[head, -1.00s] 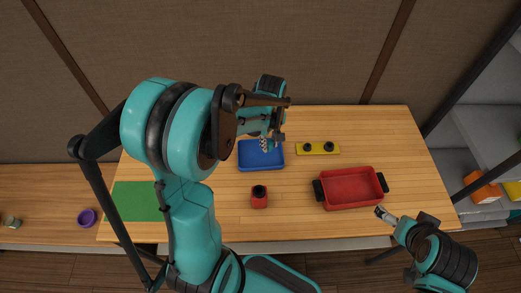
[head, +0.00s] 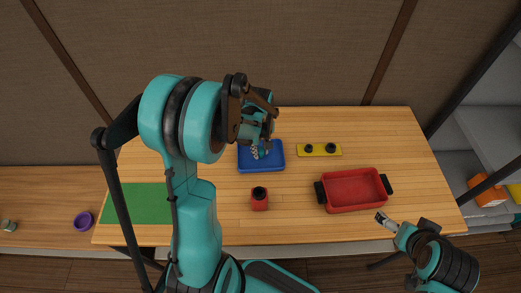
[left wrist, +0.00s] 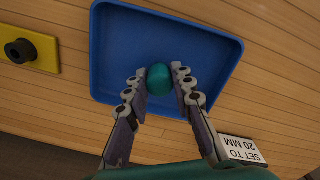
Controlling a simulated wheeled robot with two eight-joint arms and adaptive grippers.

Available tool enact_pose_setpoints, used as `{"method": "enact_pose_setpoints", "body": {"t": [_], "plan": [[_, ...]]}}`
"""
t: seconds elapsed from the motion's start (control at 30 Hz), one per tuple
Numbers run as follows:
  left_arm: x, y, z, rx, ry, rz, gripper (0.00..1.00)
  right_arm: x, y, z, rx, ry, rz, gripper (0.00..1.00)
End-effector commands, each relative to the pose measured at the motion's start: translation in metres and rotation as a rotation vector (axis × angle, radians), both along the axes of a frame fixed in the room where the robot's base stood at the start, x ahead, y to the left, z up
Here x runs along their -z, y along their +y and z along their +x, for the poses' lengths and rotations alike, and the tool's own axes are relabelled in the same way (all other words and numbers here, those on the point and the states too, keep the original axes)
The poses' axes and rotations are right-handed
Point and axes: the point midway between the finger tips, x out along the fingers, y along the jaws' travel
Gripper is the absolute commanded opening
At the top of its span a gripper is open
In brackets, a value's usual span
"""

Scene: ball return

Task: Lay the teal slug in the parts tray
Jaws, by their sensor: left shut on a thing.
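The teal slug (left wrist: 159,80) is held between the fingertips of my left gripper (left wrist: 160,85) in the left wrist view. It shows as a rounded teal shape, and the fingers hide its sides. The blue tray (left wrist: 120,35) lies under it; the slug appears over the tray's near part. Whether it touches the tray floor I cannot tell. In the head view my left gripper (head: 261,150) is over the blue tray (head: 270,166), and the slug cannot be made out there. My right gripper (head: 382,216) is by the table's front right, near the red tray.
A red black-topped block (head: 259,200) stands in front. A red tray with black handles (head: 352,188) is at right, a green mat (head: 145,204) at left.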

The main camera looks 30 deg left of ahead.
Motion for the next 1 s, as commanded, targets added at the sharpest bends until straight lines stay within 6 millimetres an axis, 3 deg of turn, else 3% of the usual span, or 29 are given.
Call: {"method": "enact_pose_setpoints", "body": {"t": [0.03,0.1,0.47,0.57,1.0], "plan": [[0.001,0.000,0.000,0.000,0.000,0.000,0.31,0.001,0.000,0.000,0.000,0.000,0.000,0.94],[0.001,0.000,0.000,0.000,0.000,0.000,0.44,0.001,0.000,0.000,0.000,0.000,0.000,0.94],[-0.004,0.000,0.000,0.000,0.000,0.000,0.44,-0.004,0.000,0.000,0.000,0.000,0.000,0.94],[-0.017,0.000,-0.001,0.000,0.000,0.000,0.44,-0.008,0.000,0.000,0.000,0.000,0.000,0.94],[-0.107,0.001,-0.001,0.000,0.000,0.000,0.44,-0.037,0.000,0.000,0.000,0.000,0.000,0.94]]}}
